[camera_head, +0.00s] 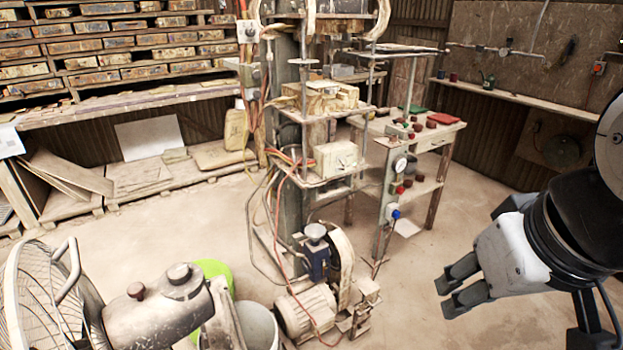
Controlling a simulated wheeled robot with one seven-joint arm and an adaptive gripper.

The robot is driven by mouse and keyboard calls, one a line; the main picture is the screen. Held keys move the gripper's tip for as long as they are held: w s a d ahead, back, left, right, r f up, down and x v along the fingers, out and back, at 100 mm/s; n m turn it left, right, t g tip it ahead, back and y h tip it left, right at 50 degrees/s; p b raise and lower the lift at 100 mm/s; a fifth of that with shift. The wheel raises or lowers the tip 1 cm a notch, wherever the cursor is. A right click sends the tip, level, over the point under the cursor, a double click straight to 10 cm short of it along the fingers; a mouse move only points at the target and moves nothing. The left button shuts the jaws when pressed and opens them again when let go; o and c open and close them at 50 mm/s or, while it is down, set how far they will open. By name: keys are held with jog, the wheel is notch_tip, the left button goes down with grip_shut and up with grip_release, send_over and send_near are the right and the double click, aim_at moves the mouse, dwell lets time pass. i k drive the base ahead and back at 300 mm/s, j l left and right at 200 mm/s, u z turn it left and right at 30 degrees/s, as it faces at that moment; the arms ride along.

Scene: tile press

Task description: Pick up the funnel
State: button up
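My gripper (445,299) is at the lower right, in front of bare floor. Its two dark fingers point left with a gap between them, and nothing shows between them. I cannot identify the funnel with certainty. A small grey cup-shaped piece (315,232) sits on top of a blue part of the press machinery, left of my gripper and well apart from it. It may be the funnel, but its shape is too small to tell.
The tile press (290,140) stands in the middle, with a motor (306,311) and loose hoses at its base. A workbench (437,134) stands behind. Floor between press and gripper is clear.

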aim_at(314, 232)
jog(key=i+l, duration=0.15)
jog(key=l, duration=0.2)
jog(key=i+l+u, duration=0.1)
jog(key=l, duration=0.25)
jog(key=i+l, duration=0.2)
jog(key=l, duration=0.15)
jog(key=i+l+u, duration=0.1)
jog(key=l, duration=0.25)
jog(key=i+l, duration=0.15)
jog(key=l, duration=0.2)
jog(key=i+l+u, duration=0.1)
jog(key=i+l, duration=0.15)
jog(key=i, duration=0.2)
jog(key=i+l+u, duration=0.1)
jog(key=i+l, duration=0.2)
jog(key=i+j+u, duration=0.1)
jog(key=i, duration=0.65)
